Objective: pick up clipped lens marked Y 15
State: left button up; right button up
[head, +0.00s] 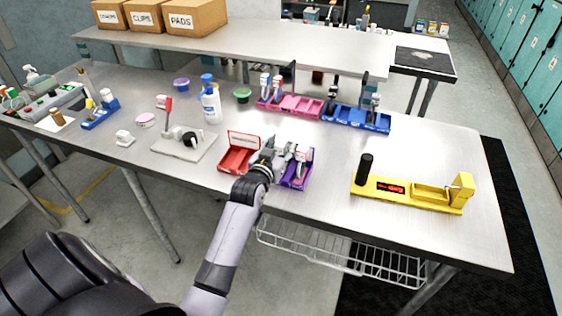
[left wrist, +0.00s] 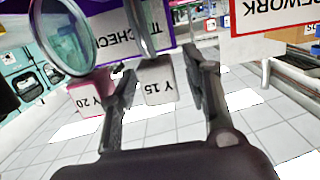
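The clipped lens marked Y 15 shows in the left wrist view as a pale grey clip (left wrist: 156,88), with a thin part rising above it out of the top edge. My left gripper (left wrist: 160,72) is open, with one finger on each side of this clip; a gap shows at the right finger. Left of it is a pink-and-white clip marked Y 20 (left wrist: 92,98), near a round glass lens (left wrist: 65,42). In the head view my left gripper (head: 274,152) is at the purple rack (head: 297,181), partly hiding its lenses. My right gripper is not in view.
The red tray (head: 236,161) stands just left of the purple rack; its REWORK sign (left wrist: 265,14) is near the right finger. A yellow gauge (head: 415,194) stands to the right. Pink (head: 300,107) and blue (head: 350,119) racks stand behind. The table between rack and gauge is clear.

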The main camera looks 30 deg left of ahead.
pick_arm(q)
grip_shut()
dwell(0.3)
jog(key=shift+r, duration=0.1)
